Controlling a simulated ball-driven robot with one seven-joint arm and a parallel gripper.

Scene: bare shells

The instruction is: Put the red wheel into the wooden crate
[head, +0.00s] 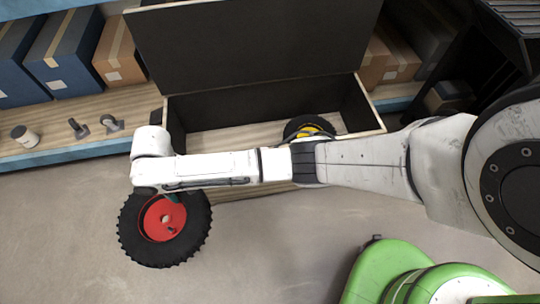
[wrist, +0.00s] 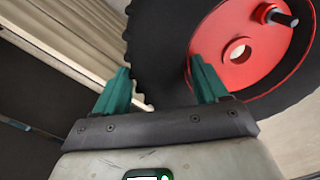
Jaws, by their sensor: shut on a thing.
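The red wheel (head: 165,222), a black knobbly tyre on a red hub, hangs from my gripper at the left front of the wooden crate, outside it. In the wrist view the wheel (wrist: 238,50) fills the upper right. My gripper (wrist: 160,78) has its two teal fingers on either side of the tyre's edge, shut on it. The wooden crate (head: 230,108) has dark inner walls, a pale floor and a raised dark lid. My arm crosses in front of it and hides its front part.
A wheel with a yellow hub (head: 308,127) lies inside the crate at the right, partly hidden by my arm. Shelves behind hold blue boxes (head: 68,50), cardboard boxes (head: 118,55), a small jar (head: 25,137) and castors (head: 110,123). The crate's left floor looks clear.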

